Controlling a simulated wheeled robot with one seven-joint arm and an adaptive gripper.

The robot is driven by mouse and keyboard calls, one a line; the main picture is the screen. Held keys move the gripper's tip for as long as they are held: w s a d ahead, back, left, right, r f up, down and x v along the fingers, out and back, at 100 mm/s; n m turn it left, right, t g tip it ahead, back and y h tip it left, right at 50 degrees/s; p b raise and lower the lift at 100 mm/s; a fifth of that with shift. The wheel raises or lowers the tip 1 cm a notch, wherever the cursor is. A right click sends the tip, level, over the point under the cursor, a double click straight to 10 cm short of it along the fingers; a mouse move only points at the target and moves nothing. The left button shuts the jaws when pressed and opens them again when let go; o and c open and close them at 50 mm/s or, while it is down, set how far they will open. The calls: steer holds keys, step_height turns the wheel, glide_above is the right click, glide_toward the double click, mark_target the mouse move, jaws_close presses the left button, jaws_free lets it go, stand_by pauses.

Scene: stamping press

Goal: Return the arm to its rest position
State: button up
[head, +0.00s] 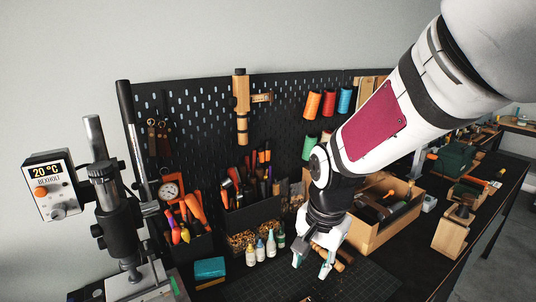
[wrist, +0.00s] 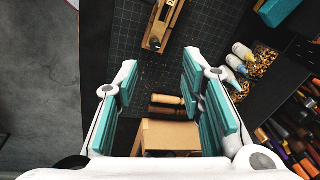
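My white arm (head: 390,110) with a dark red panel reaches down from the upper right in the head view. My gripper (head: 311,268) hangs low over the dark grid mat (head: 352,284), fingers pointing down. In the wrist view my gripper (wrist: 160,72) has its two teal-padded fingers wide apart with nothing between the pads. Wooden handles (wrist: 166,104) show beyond the finger gap, and I cannot tell how far below they are. In the head view a wooden-handled tool (head: 330,258) shows just behind the fingers.
The stamping press (head: 118,215) and its display box (head: 50,185) reading 20 °C stand at the left. Small bottles (head: 260,250) stand left of my gripper. A wooden box (head: 375,235) of tools stands close behind my wrist. A pegboard (head: 200,100) backs the bench. A wooden tool (wrist: 162,25) lies on the mat.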

steer(key=s+d+r+n+t+b, duration=0.1)
steer(key=s+d+r+n, duration=0.3)
steer(key=s+d+r, duration=0.1)
steer(key=s+d+r+n+t, duration=0.2)
steer(key=s+d+r+n, duration=0.2)
steer(key=s+r, duration=0.3)
steer(key=s, duration=0.2)
steer(key=shift+s+d+t+h+b, duration=0.3)
steer(key=shift+d+b, duration=0.1)
